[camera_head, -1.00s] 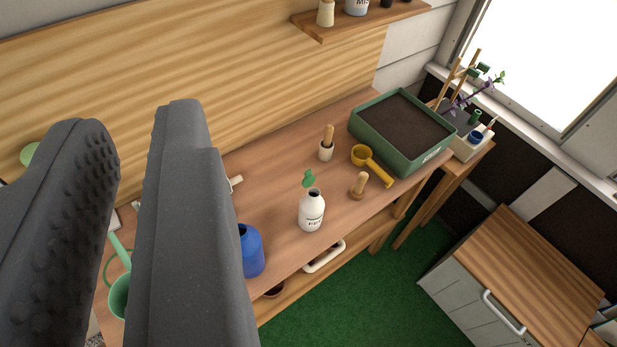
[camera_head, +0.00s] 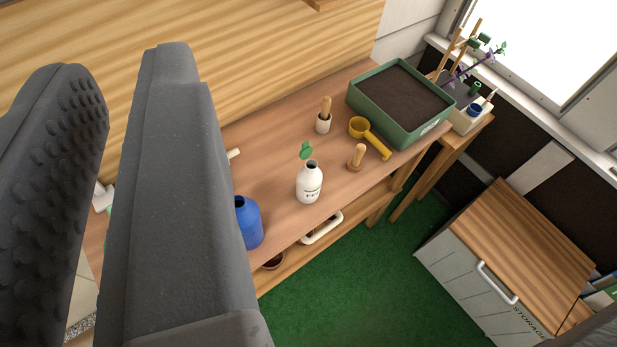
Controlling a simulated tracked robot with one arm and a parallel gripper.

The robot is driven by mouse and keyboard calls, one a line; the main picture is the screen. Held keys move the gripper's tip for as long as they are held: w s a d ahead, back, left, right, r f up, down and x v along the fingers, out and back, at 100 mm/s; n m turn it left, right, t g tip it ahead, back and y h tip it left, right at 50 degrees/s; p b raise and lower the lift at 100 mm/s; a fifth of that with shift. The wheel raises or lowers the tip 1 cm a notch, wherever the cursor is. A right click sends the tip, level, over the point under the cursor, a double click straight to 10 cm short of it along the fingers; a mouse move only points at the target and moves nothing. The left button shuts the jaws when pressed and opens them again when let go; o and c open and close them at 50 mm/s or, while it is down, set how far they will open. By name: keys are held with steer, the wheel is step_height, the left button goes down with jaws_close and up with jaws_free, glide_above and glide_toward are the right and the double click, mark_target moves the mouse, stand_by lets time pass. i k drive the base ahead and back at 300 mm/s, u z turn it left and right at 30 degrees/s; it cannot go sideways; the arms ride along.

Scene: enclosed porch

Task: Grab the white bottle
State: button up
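The white bottle (camera_head: 309,186) stands upright on the wooden workbench (camera_head: 270,165), right of the picture's lower middle. It has dark lettering on its front and a dark open mouth. A green leaf-shaped piece (camera_head: 306,150) shows just behind its top. My gripper (camera_head: 120,62) fills the left side, close to the camera. Its two dark grey fingers are apart, with a visible gap and nothing held between them. The bottle is to the right of the fingers and beyond them, not touched.
A blue bottle (camera_head: 250,224) stands left of the white one, partly hidden by my finger. A wooden dibber (camera_head: 356,158), yellow scoop (camera_head: 371,138), small pot (camera_head: 323,122) and green soil tray (camera_head: 393,137) are behind and right. A storage cabinet (camera_head: 520,250) stands lower right.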

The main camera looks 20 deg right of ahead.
mark_target(310, 176)
steer(key=z, duration=2.7)
steer(key=i, duration=0.7)
steer(key=u, duration=2.75)
